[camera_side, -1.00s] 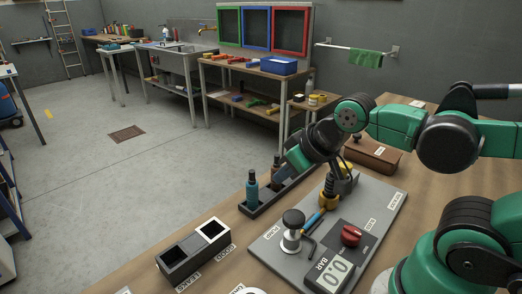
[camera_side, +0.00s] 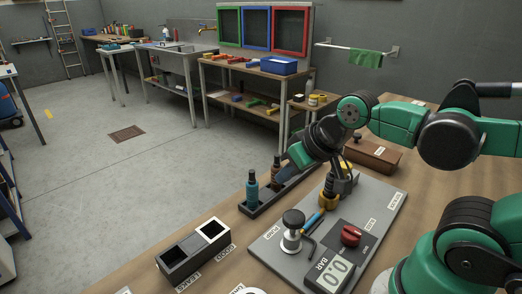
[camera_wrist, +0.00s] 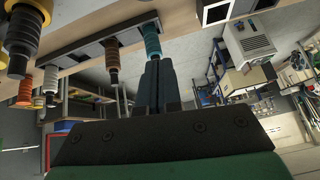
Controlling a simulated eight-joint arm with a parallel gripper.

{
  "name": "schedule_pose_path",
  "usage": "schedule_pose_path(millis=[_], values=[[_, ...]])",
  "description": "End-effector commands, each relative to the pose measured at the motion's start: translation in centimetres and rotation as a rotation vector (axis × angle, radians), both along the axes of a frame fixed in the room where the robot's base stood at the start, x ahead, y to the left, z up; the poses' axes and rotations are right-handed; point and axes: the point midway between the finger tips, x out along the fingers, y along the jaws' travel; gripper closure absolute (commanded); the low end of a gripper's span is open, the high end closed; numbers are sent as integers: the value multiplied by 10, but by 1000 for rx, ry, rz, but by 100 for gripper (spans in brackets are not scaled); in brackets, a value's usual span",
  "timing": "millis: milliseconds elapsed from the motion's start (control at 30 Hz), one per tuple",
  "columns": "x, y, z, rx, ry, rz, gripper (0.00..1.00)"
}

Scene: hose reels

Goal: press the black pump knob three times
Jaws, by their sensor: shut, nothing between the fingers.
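The black pump knob (camera_side: 293,218) is a round dark cap on a pale metal pump (camera_side: 291,240), upright on the grey panel (camera_side: 268,252) in the side view. I cannot make it out in the wrist view. My gripper (camera_side: 297,158) is above and behind the knob, clear of it, and tilted down and to the left. In the wrist view my gripper's dark fingers (camera_wrist: 160,84) are together with nothing between them. The fingertips are hard to make out in the side view.
The panel also bears a red knob (camera_side: 350,235), a BAR display (camera_side: 333,275) reading 0.0 and a yellow fitting (camera_side: 328,200). A teal fitting (camera_side: 252,186) stands in a dark rack (camera_side: 256,209). A two-compartment box (camera_side: 181,261) is at the front left.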

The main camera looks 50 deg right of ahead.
Motion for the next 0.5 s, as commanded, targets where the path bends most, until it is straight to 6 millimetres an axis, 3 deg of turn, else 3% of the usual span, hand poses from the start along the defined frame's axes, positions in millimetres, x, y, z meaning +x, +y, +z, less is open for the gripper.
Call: schedule_pose_path(millis=[300, 500], values=[[-27, -3, 24, 789, 229, -756, 100], [-33, 2, 49, 1154, 353, -1049, 100]])
